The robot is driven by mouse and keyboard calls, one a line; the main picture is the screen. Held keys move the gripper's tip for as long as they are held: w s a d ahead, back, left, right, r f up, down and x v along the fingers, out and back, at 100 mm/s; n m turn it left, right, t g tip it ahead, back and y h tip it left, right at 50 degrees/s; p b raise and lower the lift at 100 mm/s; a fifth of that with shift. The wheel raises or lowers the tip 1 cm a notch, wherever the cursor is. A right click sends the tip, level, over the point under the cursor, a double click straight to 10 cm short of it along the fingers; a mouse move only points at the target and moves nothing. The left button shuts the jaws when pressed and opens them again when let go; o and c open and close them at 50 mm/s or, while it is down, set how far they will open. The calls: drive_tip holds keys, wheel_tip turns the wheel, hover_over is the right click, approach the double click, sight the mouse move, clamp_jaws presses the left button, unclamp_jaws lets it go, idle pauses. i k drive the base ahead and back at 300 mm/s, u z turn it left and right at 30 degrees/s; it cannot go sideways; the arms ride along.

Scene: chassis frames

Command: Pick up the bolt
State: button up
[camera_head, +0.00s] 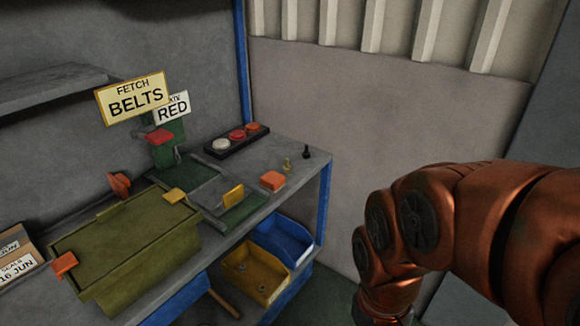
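Two small upright pieces stand near the right end of the grey workbench (310,180): a brass-yellow one (287,165) and a black one (306,152). Both have a bolt-like shape, but they are too small for me to tell which is the bolt. Small items also lie in the yellow bin (272,291) below the bench, too unclear to name. My copper-coloured arm fills the right side and bends down to the bottom edge. My gripper is not in view.
An orange block (272,180) sits in front of the small pieces. A black strip with round buttons (237,139) lies behind. A blue bin (286,241) is below; a shelf (50,87) overhangs upper left.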

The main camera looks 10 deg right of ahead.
sight(288, 169)
drive_tip(key=u, duration=0.25)
drive_tip(key=k, duration=0.35)
drive_tip(key=z, duration=0.8)
drive_tip(key=i, duration=0.75)
drive_tip(key=u, duration=0.75)
drive_tip(key=i, duration=0.8)
drive_tip(key=u, duration=0.75)
